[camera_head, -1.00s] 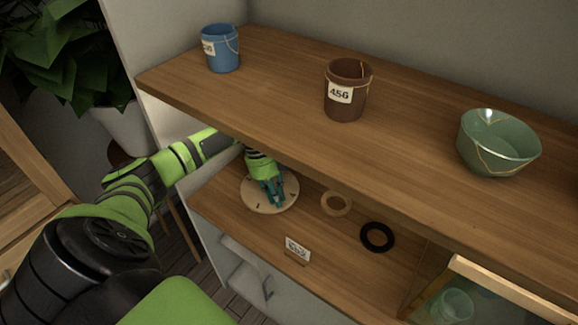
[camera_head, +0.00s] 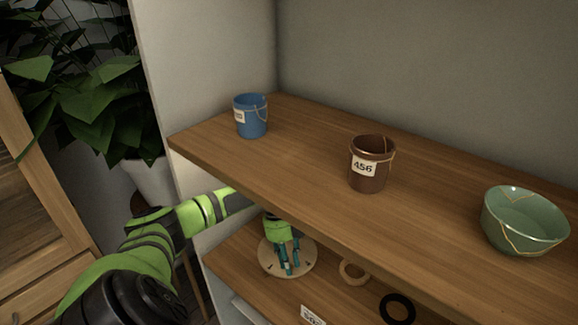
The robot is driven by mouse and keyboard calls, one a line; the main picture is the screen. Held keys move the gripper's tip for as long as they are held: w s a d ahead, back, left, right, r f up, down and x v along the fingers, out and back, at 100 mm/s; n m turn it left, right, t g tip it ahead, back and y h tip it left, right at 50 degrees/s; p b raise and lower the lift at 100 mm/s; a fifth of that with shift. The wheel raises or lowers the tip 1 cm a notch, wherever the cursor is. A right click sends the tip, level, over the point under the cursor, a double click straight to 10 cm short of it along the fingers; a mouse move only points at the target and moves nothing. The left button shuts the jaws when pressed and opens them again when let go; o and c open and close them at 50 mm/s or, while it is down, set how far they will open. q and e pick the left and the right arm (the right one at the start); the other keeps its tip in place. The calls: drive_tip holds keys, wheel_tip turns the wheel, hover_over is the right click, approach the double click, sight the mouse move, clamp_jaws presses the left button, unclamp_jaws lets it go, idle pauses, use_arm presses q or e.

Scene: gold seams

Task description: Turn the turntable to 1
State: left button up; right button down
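The turntable (camera_head: 304,267) is a round, light wooden disc with small dark marks on the lower shelf, under the upper shelf's front edge. My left gripper (camera_head: 289,268) reaches in from the left beneath the upper shelf and points down over the disc. Its teal fingers are at or just above the disc's surface; I cannot tell whether they touch it. The fingers look slightly apart, with nothing visible between them. The marks are too small to read, and the gripper hides part of the disc. My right gripper is not in view.
The upper shelf (camera_head: 310,185) overhangs the turntable and holds a blue bucket (camera_head: 251,117), a brown bucket (camera_head: 370,172) labelled 456 and a green bowl (camera_head: 523,222) with gold seams. A tan ring (camera_head: 354,270), black ring (camera_head: 398,308) and small white card (camera_head: 313,315) are on the lower shelf.

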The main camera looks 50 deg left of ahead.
use_arm(q)
drive_tip(key=shift+s, duration=0.1)
drive_tip(key=s+v, duration=0.1)
drive_tip(key=v, duration=0.6)
drive_tip(key=shift+w+r, duration=0.35)
drive_tip(key=shift+w, duration=0.2)
